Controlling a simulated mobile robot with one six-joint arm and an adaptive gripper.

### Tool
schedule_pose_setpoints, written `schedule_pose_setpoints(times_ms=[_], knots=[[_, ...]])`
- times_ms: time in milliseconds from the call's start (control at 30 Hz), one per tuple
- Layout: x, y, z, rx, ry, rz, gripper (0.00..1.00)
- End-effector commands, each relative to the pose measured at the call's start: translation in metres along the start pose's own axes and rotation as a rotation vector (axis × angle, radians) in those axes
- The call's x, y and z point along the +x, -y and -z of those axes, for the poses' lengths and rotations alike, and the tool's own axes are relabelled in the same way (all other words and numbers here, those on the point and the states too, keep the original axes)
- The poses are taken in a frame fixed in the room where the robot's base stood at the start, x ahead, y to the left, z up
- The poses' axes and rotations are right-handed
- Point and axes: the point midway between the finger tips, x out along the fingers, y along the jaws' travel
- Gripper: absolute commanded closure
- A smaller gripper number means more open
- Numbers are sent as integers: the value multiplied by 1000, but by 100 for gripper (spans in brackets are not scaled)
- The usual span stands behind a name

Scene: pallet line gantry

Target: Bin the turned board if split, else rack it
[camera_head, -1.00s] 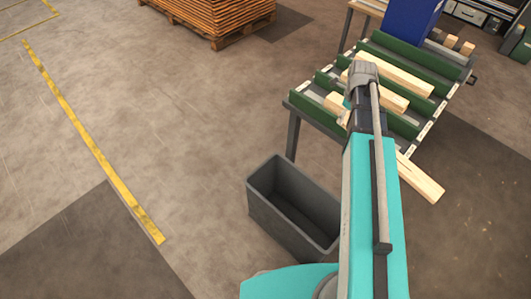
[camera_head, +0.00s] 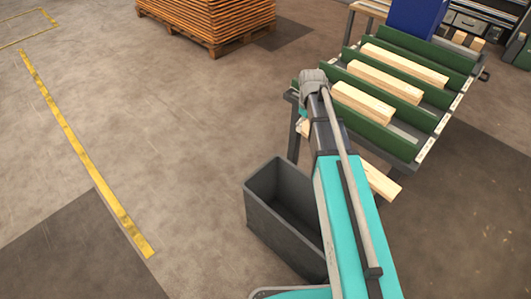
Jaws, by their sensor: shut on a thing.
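A pale wooden board (camera_head: 381,183) slants beneath my arm, clear of the rack's front. Its right end shows, and a bit of its other end shows left of the arm. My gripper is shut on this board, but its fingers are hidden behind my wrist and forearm. I cannot tell whether the board is split. The rack (camera_head: 440,135), with green dividers on a grey table, stands at the upper right. The dark grey bin (camera_head: 262,205) is an open, upright box on the floor, left of my arm; its visible inside looks empty.
Three pale boards lie in the rack's slots: a back one (camera_head: 405,64), a middle one (camera_head: 384,82) and a front one (camera_head: 363,102). A pallet of brown boards (camera_head: 212,20) stands at the top. A blue box (camera_head: 415,16) stands behind the rack. The floor at left is clear.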

Motion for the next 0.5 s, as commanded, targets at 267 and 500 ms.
schedule_pose_setpoints(times_ms=[267, 500], knots=[[55, -22, -41, -20, -4, 1, 74], [94, -44, -74, -34, -6, 1, 74]])
